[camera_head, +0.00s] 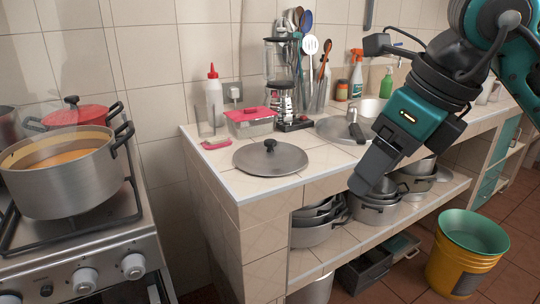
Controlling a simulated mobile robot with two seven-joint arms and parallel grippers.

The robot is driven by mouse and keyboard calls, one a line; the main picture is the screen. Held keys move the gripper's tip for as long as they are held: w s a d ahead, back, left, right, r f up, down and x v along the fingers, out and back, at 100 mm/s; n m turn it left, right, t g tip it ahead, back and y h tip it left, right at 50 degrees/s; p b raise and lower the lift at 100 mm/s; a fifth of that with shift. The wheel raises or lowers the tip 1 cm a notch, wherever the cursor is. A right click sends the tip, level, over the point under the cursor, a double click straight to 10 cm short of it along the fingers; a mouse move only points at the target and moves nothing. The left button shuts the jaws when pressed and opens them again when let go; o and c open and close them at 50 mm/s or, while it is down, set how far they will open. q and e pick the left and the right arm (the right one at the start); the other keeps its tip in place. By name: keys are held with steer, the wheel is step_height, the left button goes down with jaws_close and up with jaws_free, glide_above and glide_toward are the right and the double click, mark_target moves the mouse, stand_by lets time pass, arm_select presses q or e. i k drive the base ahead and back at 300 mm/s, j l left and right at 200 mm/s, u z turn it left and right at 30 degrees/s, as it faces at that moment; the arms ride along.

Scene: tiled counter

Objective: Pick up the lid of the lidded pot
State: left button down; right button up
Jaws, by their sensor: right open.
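A flat grey lid with a dark knob (270,158) lies on the tiled counter near its front left corner, with no pot under it. On the stove, a red pot with a red lid and black knob (78,114) stands behind a large open steel pot (62,183). My right gripper (362,186) is open, pointing down in front of the counter's front edge, to the right of the grey lid and apart from it. It partly covers the pots on the shelf (378,208). My left gripper is not in view.
A clear box with a red lid (250,118), a white bottle with a red tip (214,95) and a utensil holder (318,95) stand behind the grey lid. A yellow bucket (466,252) stands on the floor.

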mark_target(270, 157)
steer(key=i+l+u, duration=0.3)
steer(key=i+l, duration=0.2)
steer(key=i+l+u, duration=0.5)
steer(key=u, duration=0.2)
steer(key=l, duration=0.1)
